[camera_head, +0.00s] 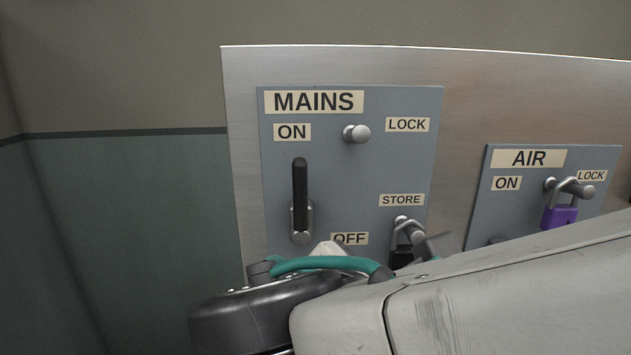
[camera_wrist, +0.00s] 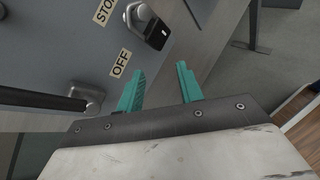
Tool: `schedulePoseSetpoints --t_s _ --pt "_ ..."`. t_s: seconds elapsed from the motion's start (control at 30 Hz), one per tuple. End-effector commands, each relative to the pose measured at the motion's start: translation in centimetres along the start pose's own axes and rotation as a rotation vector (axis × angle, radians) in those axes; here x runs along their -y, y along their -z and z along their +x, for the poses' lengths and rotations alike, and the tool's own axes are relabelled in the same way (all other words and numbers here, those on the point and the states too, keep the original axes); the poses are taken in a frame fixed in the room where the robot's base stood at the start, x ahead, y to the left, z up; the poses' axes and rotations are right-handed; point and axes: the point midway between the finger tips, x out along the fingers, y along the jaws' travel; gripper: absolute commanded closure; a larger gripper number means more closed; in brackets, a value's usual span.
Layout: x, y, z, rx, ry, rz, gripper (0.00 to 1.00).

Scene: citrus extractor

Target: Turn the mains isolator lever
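The mains isolator lever (camera_head: 300,185) has a black handle on a metal hub, on the grey-blue MAINS panel (camera_head: 360,185). In the head view it points straight up towards the ON label (camera_head: 292,132). In the wrist view the lever (camera_wrist: 45,99) extends left from its hub, left of my fingers. My gripper (camera_wrist: 160,72) has two teal fingers set apart with nothing between them. In the head view teal parts show below the lever hub; my arm hides the rest. The OFF label (camera_head: 350,239) is partly covered by my gripper in that view.
A black padlock (camera_head: 402,258) hangs at the STORE peg, right of my gripper; it also shows in the wrist view (camera_wrist: 157,32). A bare peg (camera_head: 357,133) is beside LOCK. The AIR panel (camera_head: 520,215) at right carries a purple padlock (camera_head: 559,217).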

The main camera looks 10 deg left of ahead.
Motion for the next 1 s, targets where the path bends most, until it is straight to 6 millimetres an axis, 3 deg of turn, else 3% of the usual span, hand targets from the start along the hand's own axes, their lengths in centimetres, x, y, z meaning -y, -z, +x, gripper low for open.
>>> schedulePoseSetpoints --t_s 0.03,0.1,0.2,0.33,0.47,0.8,1.0 --pt "-2.8 0.8 -2.1 0.052 -0.129 -0.133 0.64" --pt "-5.9 0.8 -4.3 0.140 -0.264 -0.277 0.64" --pt "-8.9 0.3 -6.6 0.260 -0.385 -0.423 0.64" --pt "-10.8 -0.7 -7.9 0.366 -0.440 -0.535 0.64" --pt "-11.4 -1.2 -7.4 0.391 -0.440 -0.568 0.64" --pt "-13.8 -2.4 -3.0 0.389 -0.436 -0.567 0.64" --pt "-14.7 -2.8 -1.6 0.388 -0.438 -0.566 0.64"
